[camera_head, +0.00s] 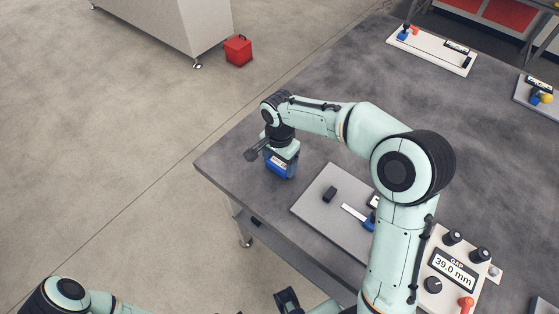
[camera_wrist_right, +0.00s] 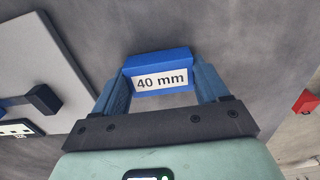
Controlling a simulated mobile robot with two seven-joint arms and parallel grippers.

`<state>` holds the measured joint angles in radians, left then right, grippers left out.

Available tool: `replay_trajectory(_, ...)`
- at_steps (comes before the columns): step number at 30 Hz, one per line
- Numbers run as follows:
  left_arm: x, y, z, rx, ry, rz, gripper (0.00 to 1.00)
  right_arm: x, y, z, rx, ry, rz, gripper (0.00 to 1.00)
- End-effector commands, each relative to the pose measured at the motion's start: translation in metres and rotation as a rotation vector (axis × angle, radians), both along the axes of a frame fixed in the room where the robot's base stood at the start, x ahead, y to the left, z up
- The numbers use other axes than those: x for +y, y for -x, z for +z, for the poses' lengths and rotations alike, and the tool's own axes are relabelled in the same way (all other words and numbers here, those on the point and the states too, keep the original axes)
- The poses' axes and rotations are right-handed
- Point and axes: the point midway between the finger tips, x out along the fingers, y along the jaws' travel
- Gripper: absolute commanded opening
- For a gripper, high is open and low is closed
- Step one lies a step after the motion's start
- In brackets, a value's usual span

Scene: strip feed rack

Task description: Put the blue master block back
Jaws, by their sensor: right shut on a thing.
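The blue master block (camera_wrist_right: 158,62) has a white label reading "40 mm". My right gripper (camera_wrist_right: 162,90) is shut on it, with one finger on each side in the right wrist view. In the head view the blue block (camera_head: 276,165) is below my right gripper (camera_head: 281,158), over the table's left corner. I cannot tell whether it touches the tabletop. A grey plate (camera_head: 312,205) lies to the right of it, bearing a black block (camera_head: 329,194) and a blue-and-white piece (camera_head: 356,213), partly hidden by my arm. My left arm shows at the bottom edge; its jaws are not clear.
A panel (camera_head: 447,268) with knobs reads "GAP 39.0 mm". A white tray (camera_head: 432,52) with small parts lies at the back, and another plate (camera_head: 536,97) at the right. A red box (camera_head: 238,51) stands on the floor. The table's middle (camera_head: 470,135) is clear.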

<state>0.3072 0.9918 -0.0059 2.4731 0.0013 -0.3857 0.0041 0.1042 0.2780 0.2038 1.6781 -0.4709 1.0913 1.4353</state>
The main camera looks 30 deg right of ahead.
Motion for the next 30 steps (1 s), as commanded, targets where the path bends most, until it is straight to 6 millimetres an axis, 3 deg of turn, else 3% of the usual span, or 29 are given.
replay_trajectory(9,0.000,0.001,-0.002,0.001,0.000,0.000,0.56,0.000,-0.001,-0.002,-0.003,0.000,0.000,0.05)
replay_trajectory(10,0.000,0.001,-0.003,0.001,0.000,0.000,0.56,0.000,0.000,-0.003,0.000,0.000,-0.001,0.77)
replay_trajectory(12,0.000,0.001,-0.002,0.001,0.000,0.000,0.56,0.000,0.000,-0.002,0.000,0.000,-0.001,1.00)
replay_trajectory(23,0.000,-0.001,0.002,-0.001,0.000,0.000,0.56,0.000,-0.001,0.005,-0.002,0.000,-0.001,1.00)
replay_trajectory(30,0.000,-0.003,0.007,-0.003,0.000,0.000,0.56,0.000,-0.002,0.049,-0.007,0.000,-0.001,1.00)
